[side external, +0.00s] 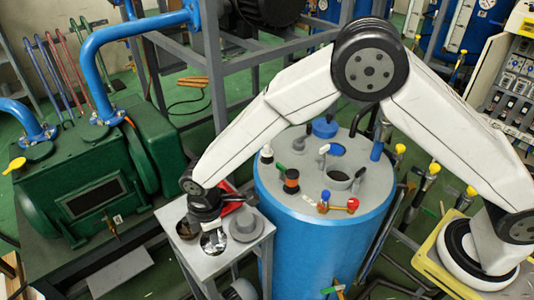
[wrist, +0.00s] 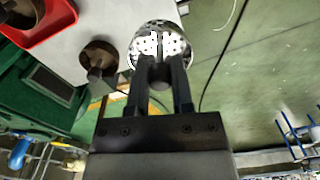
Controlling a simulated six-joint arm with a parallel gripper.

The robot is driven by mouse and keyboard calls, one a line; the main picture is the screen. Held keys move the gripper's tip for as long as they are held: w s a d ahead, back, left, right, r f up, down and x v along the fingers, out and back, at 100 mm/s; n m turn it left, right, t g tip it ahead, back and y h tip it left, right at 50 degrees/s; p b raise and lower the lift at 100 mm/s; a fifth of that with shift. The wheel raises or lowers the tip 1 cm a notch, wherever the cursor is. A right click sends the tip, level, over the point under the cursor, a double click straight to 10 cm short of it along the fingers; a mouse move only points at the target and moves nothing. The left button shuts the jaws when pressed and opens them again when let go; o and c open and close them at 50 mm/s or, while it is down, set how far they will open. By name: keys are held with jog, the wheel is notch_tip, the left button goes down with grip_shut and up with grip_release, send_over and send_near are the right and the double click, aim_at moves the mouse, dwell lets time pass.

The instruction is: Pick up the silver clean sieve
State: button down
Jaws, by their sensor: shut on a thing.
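The silver clean sieve (side external: 214,242) is a shiny round disc under my gripper (side external: 208,224) at the small grey table in the side view. In the wrist view the sieve (wrist: 160,36) shows as a bright perforated plate with a dark knob-like part at its near side. My gripper's two fingers (wrist: 160,76) are shut on that part. The sieve overlaps the table's edge in the wrist view. I cannot tell whether it touches the tabletop or is slightly above it. My gripper and wrist hide part of it in the side view.
The small grey table (side external: 205,268) also holds a grey flanged piece (side external: 244,226) and a red tray (wrist: 48,30). A dark, brownish round piece (wrist: 99,56) lies close beside the sieve. A blue tank (side external: 310,245) stands right of the table, and a green machine (side external: 85,185) stands left.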

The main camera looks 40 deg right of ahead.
jog(key=s+d+r, duration=0.5)
jog(key=s+r, duration=0.2)
jog(key=s, duration=0.3)
jog(key=shift+d, duration=0.3)
